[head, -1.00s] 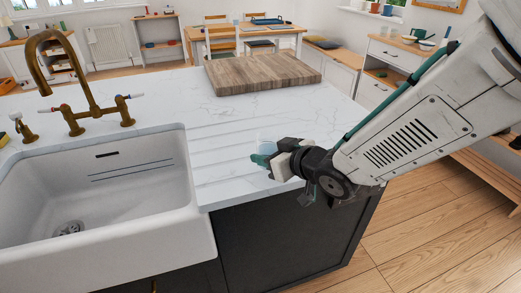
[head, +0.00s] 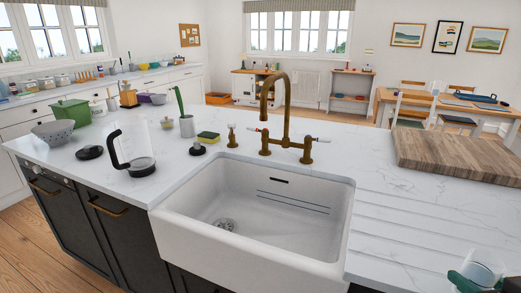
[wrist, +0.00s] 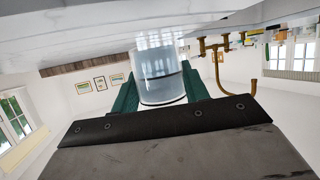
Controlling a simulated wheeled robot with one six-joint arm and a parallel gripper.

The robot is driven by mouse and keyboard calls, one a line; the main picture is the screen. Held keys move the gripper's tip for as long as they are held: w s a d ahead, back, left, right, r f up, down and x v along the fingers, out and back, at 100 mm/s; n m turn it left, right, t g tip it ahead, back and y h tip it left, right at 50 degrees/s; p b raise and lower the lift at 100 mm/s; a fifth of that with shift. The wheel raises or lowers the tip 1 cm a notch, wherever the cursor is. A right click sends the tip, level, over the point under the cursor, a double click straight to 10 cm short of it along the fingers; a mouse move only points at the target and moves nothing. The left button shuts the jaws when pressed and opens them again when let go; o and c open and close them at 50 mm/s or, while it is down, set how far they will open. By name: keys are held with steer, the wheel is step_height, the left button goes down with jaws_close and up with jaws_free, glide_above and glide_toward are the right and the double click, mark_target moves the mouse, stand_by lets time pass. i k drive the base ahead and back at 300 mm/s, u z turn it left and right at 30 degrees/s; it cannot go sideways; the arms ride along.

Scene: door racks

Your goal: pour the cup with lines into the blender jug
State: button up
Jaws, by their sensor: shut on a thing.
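The blender jug (head: 136,147), clear with a black handle, stands on the white counter left of the sink in the head view. My gripper (head: 474,283) is at the bottom right of that view, partly cut off by the frame edge. Its teal fingers hold a clear cup (head: 487,267). In the wrist view the cup (wrist: 158,72) sits between both fingers, with faint marks near its rim and a dark line around it. That view is upside down, so the cup is near upright. The jug is far to the left of the gripper.
The white sink (head: 250,225) and brass tap (head: 285,120) lie between cup and jug. A wooden board (head: 455,158) is at the right. A black lid (head: 90,152), colander (head: 53,131), green pot (head: 70,112) and sponge (head: 208,137) stand around the jug.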

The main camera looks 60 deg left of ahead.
mark_target(132, 132)
steer(key=u, duration=2.8)
